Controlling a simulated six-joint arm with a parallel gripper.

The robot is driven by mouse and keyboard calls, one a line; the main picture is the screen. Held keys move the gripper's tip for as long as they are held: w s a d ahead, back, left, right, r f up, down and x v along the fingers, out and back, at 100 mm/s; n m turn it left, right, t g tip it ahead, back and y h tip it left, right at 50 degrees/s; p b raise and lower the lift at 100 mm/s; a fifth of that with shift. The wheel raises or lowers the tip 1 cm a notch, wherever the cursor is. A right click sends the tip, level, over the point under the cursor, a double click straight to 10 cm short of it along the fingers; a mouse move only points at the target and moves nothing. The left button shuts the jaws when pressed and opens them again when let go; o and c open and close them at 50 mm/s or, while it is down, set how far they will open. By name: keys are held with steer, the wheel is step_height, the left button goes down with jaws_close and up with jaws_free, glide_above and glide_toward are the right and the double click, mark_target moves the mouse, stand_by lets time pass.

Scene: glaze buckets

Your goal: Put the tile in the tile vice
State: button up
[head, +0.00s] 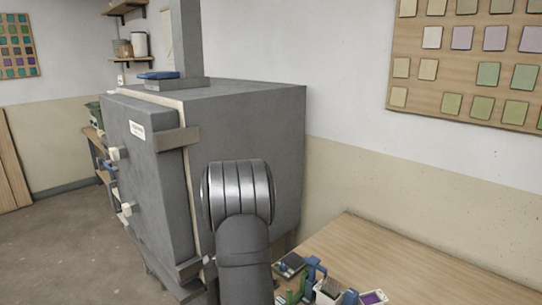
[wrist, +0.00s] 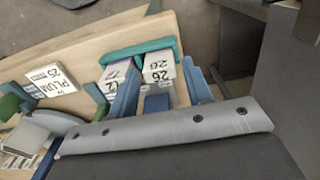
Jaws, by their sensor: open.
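A purple tile-like piece (head: 373,298) shows at the bottom edge of the head view, on the wooden table. A blue upright clamp-like piece (head: 315,268) stands to its left; I cannot tell whether it is the tile vice. In the wrist view, white blocks with printed numbers (wrist: 158,67) sit between blue side pieces, by a teal bar (wrist: 140,50). The grey, bolted edge of my gripper (wrist: 165,130) fills the lower part of the wrist view, and its fingertips are not clear. It is open, and I see nothing held.
A card reading PLUM 25 mm (wrist: 50,78) lies left of the blocks. A grey box (wrist: 30,138) is at the lower left. In the head view, the large grey kiln (head: 245,125) stands behind my arm. The wooden table's right part (head: 430,265) is clear.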

steer(key=c, duration=0.8)
steer(key=shift+r, duration=3.75)
steer(key=shift+d, duration=0.1)
steer(key=w+d+r, duration=0.1)
steer(key=w+d, duration=0.4)
steer(key=d, duration=0.4)
steer(key=shift+w+f, duration=0.1)
steer(key=shift+f, duration=3.7)
